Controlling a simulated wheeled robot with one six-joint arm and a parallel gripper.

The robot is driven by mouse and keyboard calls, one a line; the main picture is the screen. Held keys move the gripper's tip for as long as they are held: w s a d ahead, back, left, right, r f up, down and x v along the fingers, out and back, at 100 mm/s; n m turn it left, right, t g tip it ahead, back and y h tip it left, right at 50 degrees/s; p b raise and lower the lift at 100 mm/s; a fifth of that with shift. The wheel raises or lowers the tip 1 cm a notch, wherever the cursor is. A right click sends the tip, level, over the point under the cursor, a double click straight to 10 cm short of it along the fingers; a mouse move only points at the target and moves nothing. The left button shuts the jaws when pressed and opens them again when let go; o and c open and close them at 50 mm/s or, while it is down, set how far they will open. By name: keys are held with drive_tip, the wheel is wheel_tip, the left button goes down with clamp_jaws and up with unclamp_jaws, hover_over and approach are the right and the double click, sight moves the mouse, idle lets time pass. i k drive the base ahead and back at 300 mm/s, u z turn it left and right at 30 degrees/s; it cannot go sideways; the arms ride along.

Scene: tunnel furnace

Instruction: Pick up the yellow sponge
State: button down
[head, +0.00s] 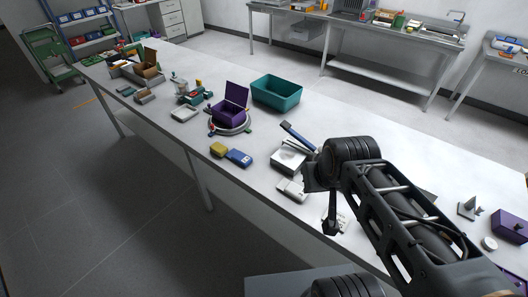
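A small yellow block that looks like the sponge (218,149) lies on the white table near its front edge, left of the middle of the view. A blue box-like item (239,158) lies close against its right side. The sponge's upper face is in plain view. My gripper (331,228) is a dark shape low over the table, well to the right of the sponge and nearer to me. Its fingers are too small and dark to tell whether they are open or shut. My arm hides part of the table on the right.
Behind the sponge stand an open purple box (229,113) on a round base and a teal bin (276,93). A white scale-like device (288,157) and a grey-white item (291,189) lie between sponge and gripper. The table front left of the sponge is mostly clear.

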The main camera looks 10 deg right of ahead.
sight(219, 150)
drive_tip(key=z, duration=0.05)
drive_tip(key=k, duration=0.55)
drive_tip(key=u, duration=0.9)
drive_tip(key=i, duration=1.55)
drive_tip(key=z, duration=0.15)
